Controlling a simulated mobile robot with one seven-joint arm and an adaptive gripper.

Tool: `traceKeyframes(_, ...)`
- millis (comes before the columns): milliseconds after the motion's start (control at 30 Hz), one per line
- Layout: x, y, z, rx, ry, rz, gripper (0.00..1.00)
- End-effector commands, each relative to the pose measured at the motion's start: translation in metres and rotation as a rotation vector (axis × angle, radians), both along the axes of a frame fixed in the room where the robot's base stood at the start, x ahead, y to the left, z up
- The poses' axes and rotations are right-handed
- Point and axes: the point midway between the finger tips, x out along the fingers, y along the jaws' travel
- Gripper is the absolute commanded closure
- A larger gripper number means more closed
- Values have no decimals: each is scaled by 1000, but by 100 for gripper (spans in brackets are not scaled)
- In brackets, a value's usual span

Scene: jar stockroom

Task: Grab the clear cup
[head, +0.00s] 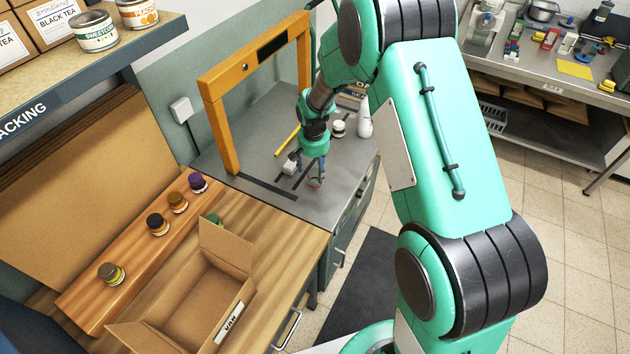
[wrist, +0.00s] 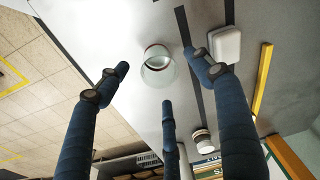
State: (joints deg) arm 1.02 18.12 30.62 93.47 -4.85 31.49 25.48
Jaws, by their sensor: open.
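The clear cup (wrist: 158,72) stands on the grey metal counter in the wrist view, seen from above with its round rim showing. My gripper (wrist: 158,80) is open, with its dark blue fingers spread around the cup's outline in the picture. No finger visibly closes on the cup; the height gap is hard to judge. In the head view my gripper (head: 308,172) is low over the counter (head: 260,135), and the cup is too small and covered by the fingers to make out.
A white block (wrist: 225,44) lies close beside one finger, with a yellow bar (wrist: 263,78) beyond. An orange frame (head: 222,130) rises at left. An open carton (head: 200,300) sits in front.

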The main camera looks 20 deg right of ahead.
Motion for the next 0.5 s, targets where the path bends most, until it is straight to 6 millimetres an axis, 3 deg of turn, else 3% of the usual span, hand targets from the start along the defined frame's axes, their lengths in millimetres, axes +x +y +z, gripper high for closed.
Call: traceKeyframes(500, 1, -1, -8, 0, 0, 0, 34)
